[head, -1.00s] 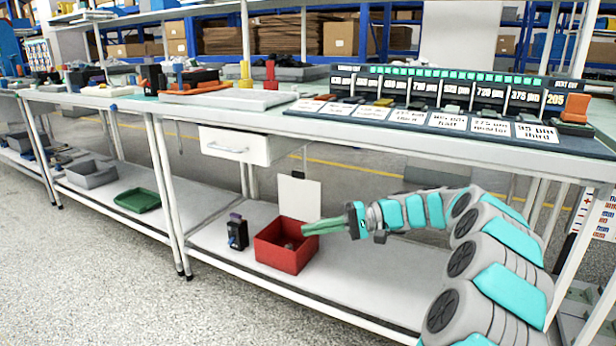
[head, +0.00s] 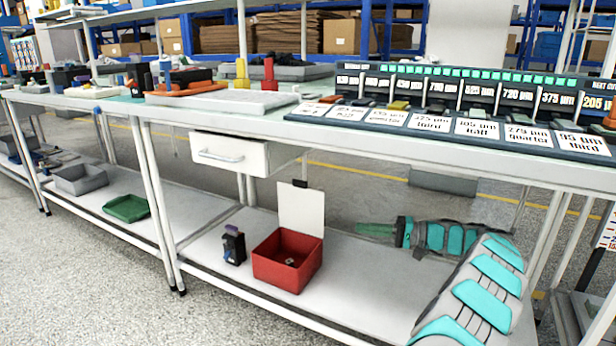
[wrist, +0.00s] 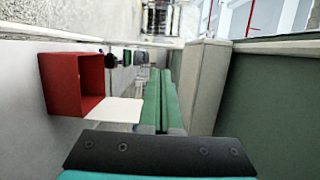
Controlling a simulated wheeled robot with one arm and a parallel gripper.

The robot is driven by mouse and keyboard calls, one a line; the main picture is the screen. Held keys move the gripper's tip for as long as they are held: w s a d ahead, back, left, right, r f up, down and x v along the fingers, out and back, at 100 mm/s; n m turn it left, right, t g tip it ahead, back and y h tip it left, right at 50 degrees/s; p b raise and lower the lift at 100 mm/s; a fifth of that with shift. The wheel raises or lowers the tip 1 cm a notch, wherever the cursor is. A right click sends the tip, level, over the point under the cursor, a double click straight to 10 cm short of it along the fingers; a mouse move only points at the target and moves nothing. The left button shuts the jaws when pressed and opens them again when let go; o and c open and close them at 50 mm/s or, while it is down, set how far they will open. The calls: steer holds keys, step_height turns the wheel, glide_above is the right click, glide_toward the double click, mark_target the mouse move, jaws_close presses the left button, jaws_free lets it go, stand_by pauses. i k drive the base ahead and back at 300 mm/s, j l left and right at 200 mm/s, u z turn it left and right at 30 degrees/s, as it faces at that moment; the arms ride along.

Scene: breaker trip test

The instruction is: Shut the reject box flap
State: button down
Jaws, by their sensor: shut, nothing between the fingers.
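The reject box is an open red box (head: 276,270) on the lower shelf, with a small item inside. Its white flap (head: 301,208) stands upright at the back edge, with a dark tab on top. My gripper (head: 358,230) is shut and empty, right of the flap and apparently farther back, pointing left. In the wrist view, the shut green fingers (wrist: 160,74) lie to the right of the red box (wrist: 58,84) and the white flap (wrist: 118,111), touching neither as far as I can see.
A black device (head: 234,246) stands just left of the box. A white drawer (head: 229,154) hangs under the tabletop above. A green tray (head: 126,208) and a grey bin (head: 80,179) sit farther left. The shelf right of the box is clear.

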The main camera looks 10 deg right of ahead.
mark_target(302, 209)
steer(key=i, duration=1.15)
